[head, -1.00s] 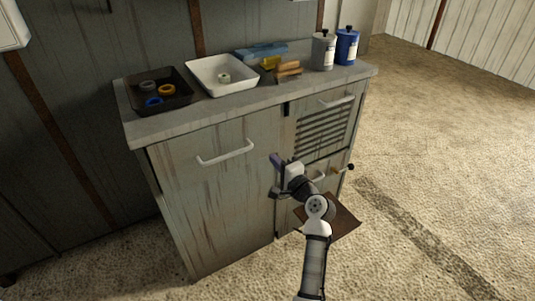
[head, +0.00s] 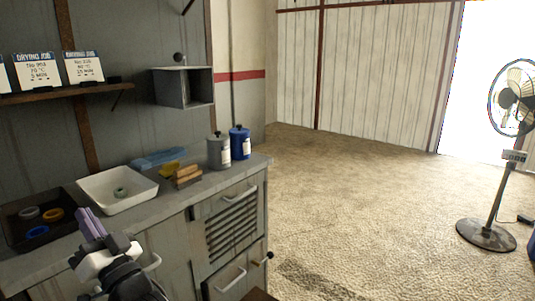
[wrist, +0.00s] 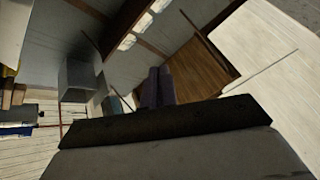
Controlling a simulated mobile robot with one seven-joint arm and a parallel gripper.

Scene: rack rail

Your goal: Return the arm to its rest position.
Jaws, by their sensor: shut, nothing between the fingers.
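My gripper (head: 91,224) is at the lower left of the head view, its purple fingers together and pointing up. Nothing shows between them. In the head view it appears in front of the worktop, over the cabinet's near side; the gap to the worktop cannot be judged exactly. The wrist view also shows the fingers (wrist: 157,86) side by side, with wall and roof beyond them. My wrist and part of the arm show below the gripper; the rest of the arm is out of the picture.
On the worktop (head: 215,182) are a dark tray (head: 62,198) with rings, a white tray (head: 135,199) with one ring, wooden blocks (head: 187,176), a grey canister (head: 219,151) and a blue canister (head: 240,143). A fan (head: 487,234) stands far right. The floor (head: 370,200) between is open.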

